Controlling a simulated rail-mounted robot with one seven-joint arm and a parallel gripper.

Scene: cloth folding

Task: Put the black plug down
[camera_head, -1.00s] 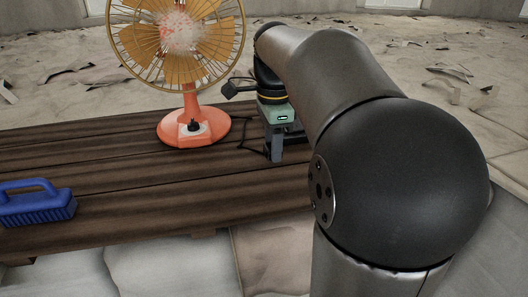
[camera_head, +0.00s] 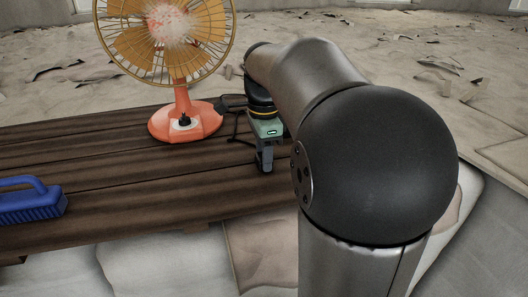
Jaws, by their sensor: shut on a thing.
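My gripper (camera_head: 264,166) points down at the right end of the dark wooden table (camera_head: 130,190), right of the orange fan's base. Its fingers are low, close to the tabletop; I cannot tell whether they touch it. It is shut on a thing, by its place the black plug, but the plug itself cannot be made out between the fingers. A thin black cord (camera_head: 235,128) shows between the fan and my gripper. Its ends are hard to follow.
The orange fan (camera_head: 184,118) stands upright at the back of the table. A blue brush (camera_head: 32,203) lies at the left. The tabletop between brush and gripper is clear. Pale cushions (camera_head: 150,265) lie along the near side.

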